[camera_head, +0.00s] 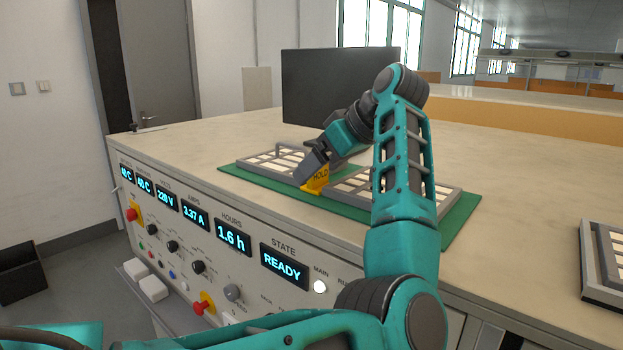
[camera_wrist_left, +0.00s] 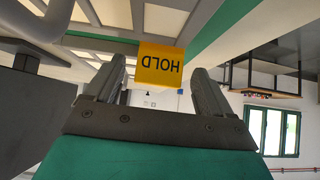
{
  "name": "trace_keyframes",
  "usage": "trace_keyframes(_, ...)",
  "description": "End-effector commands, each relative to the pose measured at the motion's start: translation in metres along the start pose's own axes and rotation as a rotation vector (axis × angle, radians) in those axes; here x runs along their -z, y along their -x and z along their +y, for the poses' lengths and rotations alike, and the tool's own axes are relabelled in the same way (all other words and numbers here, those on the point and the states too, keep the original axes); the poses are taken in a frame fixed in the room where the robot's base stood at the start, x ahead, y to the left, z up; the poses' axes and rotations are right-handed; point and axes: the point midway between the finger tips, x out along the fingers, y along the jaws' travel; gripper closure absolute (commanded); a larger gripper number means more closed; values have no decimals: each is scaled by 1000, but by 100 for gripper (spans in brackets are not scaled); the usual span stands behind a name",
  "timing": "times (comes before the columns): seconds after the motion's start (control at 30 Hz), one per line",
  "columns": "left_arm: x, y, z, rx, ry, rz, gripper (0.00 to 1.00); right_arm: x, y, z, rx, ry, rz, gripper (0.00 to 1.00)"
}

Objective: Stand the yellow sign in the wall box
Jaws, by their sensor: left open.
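The yellow sign (camera_head: 316,181), marked HOLD, stands at the front edge of the green mat, near the middle of the light-panelled trays. My left gripper (camera_head: 309,172) reaches down to it from behind. In the left wrist view the sign (camera_wrist_left: 160,66) shows upside down between the tips of my open left gripper (camera_wrist_left: 160,75). A gap shows on its right side; contact on the left cannot be told. My right gripper is out of view. I cannot identify the wall box for certain; a dark open box (camera_head: 20,275) sits low at the far left.
The green mat (camera_head: 462,215) carries two grey-framed trays (camera_head: 445,192) on the beige bench top. A black monitor (camera_head: 310,85) stands behind. Another framed tray (camera_head: 600,265) lies at the right. The bench front has knobs and displays.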

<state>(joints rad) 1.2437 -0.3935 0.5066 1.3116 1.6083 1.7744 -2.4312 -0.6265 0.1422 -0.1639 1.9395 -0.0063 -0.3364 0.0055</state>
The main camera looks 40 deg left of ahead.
Motion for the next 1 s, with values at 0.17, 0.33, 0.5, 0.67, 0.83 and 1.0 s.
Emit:
trace_keyframes(0.17, -1, -16, -1, -4, -3, 2, 17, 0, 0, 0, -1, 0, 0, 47)
trace_keyframes(0.33, 0, -17, -1, -5, -3, 1, 17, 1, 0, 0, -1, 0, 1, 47)
trace_keyframes(0.5, -1, -16, -1, -5, -3, 1, 28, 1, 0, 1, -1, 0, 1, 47)
trace_keyframes(0.67, -1, -16, -1, -5, -3, 1, 43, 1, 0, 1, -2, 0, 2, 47)
trace_keyframes(0.83, -1, -16, -1, -5, -4, 1, 59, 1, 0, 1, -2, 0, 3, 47)
trace_keyframes(1.0, 0, -16, -1, -6, -3, 1, 75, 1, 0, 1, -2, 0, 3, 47)
